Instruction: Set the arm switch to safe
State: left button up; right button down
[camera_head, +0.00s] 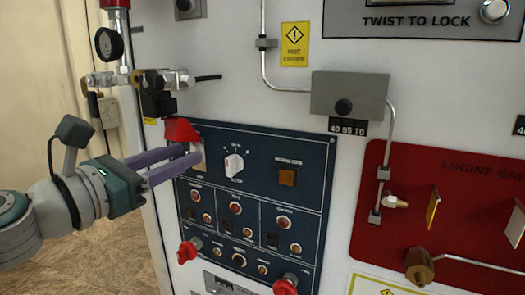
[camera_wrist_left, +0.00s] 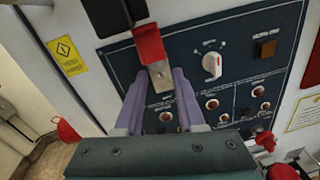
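A blue control panel (camera_head: 262,150) is set in the white wall. At its upper left is a red switch guard (camera_head: 181,129), which looks raised, with a pale metal plate below it. In the left wrist view the red guard (camera_wrist_left: 150,44) and the metal plate (camera_wrist_left: 160,76) show more closely. I take this to be the arm switch; its lever position and label are not readable. My left gripper (camera_head: 194,154) reaches in from the left at the plate. In the wrist view its purple fingers (camera_wrist_left: 160,78) are apart, one on each side of the plate. Contact cannot be told.
A white rotary knob (camera_head: 234,164) and an amber square button (camera_head: 287,177) are right of the switch. Red knobs (camera_head: 189,250) stick out below. A valve with a black handle (camera_head: 158,92) juts out just above the gripper.

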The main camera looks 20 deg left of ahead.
pick_arm(q)
grip_shut()
dwell(0.3)
dwell(0.4)
